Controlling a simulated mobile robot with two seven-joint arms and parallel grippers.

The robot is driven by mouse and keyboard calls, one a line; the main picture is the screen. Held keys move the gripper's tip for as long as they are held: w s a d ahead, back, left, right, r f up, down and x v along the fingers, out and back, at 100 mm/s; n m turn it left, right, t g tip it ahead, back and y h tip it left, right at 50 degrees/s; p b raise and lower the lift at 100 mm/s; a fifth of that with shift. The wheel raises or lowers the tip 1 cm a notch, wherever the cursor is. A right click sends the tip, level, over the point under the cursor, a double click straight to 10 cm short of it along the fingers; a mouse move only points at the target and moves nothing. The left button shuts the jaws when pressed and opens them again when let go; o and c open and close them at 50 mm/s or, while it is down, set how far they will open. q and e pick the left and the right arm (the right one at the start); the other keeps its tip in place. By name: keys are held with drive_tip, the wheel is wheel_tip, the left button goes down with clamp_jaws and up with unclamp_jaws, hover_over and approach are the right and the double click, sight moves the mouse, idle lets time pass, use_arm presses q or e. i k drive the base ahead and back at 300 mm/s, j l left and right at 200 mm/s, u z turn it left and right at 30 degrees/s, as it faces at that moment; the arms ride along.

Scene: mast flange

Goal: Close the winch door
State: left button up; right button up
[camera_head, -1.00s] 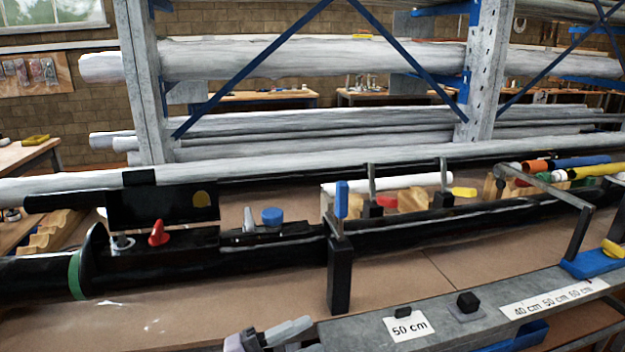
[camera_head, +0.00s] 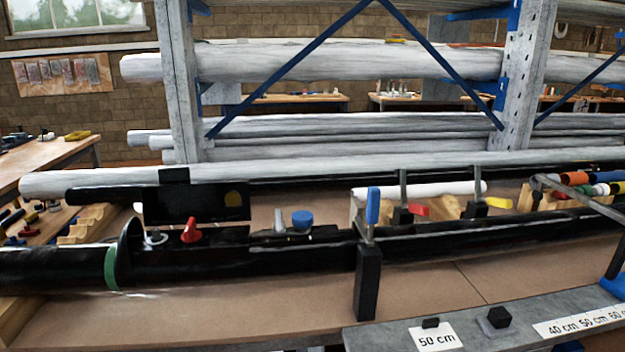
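A black mast (camera_head: 460,235) lies across the bench. Near its left end a black flap (camera_head: 180,205), which looks like the winch door, stands up open behind the opening. In front of the flap are a metal fitting (camera_head: 155,238) and a red knob (camera_head: 191,230). Farther right on the mast are a grey peg (camera_head: 280,220) and a blue cap (camera_head: 302,220). Neither of my grippers is in view.
A clamp with a blue handle (camera_head: 373,205) stands on a black post (camera_head: 367,285) at the mast's front. A grey beam (camera_head: 470,338) with size labels runs along the bottom right. The brown bench top (camera_head: 220,318) before the mast is clear. A pole rack stands behind.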

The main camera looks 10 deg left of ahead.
sight(172, 201)
drive_tip(key=i+l+u, duration=0.1)
drive_tip(key=u, duration=0.35)
drive_tip(key=i+l+u, duration=0.15)
drive_tip(key=u, duration=0.35)
drive_tip(key=i+l, duration=0.05)
drive_tip(key=i, duration=0.05)
